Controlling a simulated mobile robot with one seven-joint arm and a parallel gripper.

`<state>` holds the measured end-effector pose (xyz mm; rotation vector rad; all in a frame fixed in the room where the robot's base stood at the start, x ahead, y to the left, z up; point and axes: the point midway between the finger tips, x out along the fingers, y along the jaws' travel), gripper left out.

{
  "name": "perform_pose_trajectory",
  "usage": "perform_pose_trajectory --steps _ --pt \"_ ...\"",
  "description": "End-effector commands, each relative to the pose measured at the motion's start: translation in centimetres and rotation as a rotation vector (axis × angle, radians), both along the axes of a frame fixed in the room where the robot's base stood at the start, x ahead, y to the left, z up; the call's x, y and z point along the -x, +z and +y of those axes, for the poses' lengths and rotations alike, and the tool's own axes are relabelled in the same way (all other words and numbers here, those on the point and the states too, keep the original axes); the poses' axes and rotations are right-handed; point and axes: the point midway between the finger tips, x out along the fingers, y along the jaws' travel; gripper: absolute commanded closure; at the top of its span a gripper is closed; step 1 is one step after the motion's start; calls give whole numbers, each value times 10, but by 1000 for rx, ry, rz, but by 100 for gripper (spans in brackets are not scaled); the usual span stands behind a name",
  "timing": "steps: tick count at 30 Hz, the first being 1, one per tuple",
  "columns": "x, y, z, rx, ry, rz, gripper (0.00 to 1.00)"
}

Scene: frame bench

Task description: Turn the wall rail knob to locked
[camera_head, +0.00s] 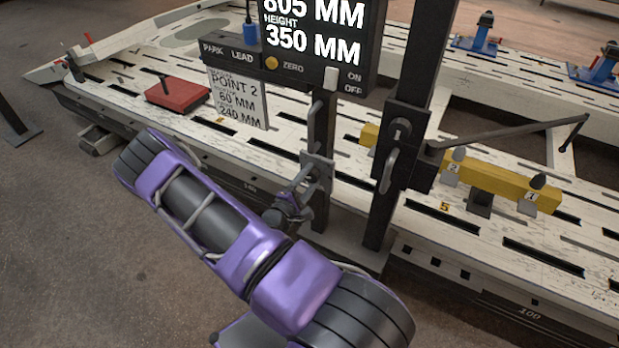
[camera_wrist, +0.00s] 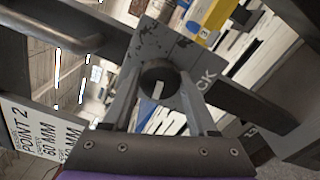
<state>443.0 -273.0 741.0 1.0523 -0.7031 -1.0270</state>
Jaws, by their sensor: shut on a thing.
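The wall rail knob (camera_wrist: 158,73) is a dark round knob on a worn grey plate (camera_wrist: 165,40) in the wrist view. Letters ending in "CK" show on the plate to its right. My gripper (camera_wrist: 160,82) is shut on the knob, with one grey finger on each side. In the head view my gripper (camera_head: 300,197) reaches the small plate (camera_head: 318,167) on a dark upright and hides most of the knob. Which setting the knob points to cannot be made out.
A display (camera_head: 318,40) reading 805 MM and height 350 MM stands above. A paper card (camera_head: 240,97) marked "POINT 2" hangs left of the upright. A second dark post (camera_head: 385,200) with handles stands close right. A yellow bar (camera_head: 500,180) and red block (camera_head: 177,95) are on the slotted bench.

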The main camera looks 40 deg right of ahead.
Motion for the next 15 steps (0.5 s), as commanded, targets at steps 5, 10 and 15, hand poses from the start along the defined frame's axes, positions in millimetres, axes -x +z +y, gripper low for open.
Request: perform_pose_trajectory --steps 5,10,15 --pt "0 0 0 -37 0 -90 97" --pt "0 0 0 -60 0 -144 97" --pt "0 0 0 -70 0 -169 97"
